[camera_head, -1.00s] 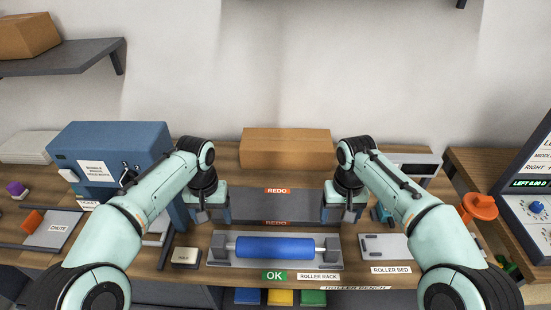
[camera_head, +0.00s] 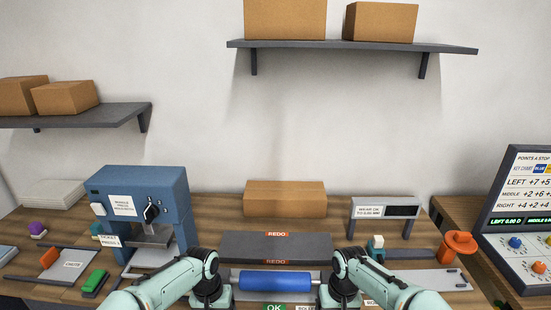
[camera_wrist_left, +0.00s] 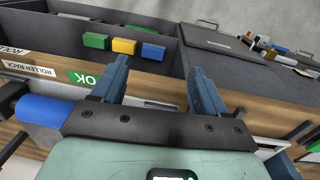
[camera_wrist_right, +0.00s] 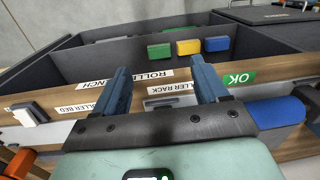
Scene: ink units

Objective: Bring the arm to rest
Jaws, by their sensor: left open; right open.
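My left gripper shows in the left wrist view (camera_wrist_left: 160,88) with its two blue fingers spread and nothing between them. My right gripper shows in the right wrist view (camera_wrist_right: 163,85), also spread and empty. Both point down at the front edge of the bench, near the OK label (camera_wrist_right: 239,78). In the head view, both arms come in from the bottom, on either side of the blue roller (camera_head: 265,280), and their fingers are hidden. The roller lies in its rack and also shows beside the left gripper (camera_wrist_left: 42,112) and beside the right gripper (camera_wrist_right: 277,111).
A blue press (camera_head: 145,205) stands at the left and a control panel (camera_head: 520,225) at the right. A cardboard box (camera_head: 285,198) is at the back of the bench. Below the front edge, a grey drawer holds small coloured blocks (camera_wrist_left: 123,46).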

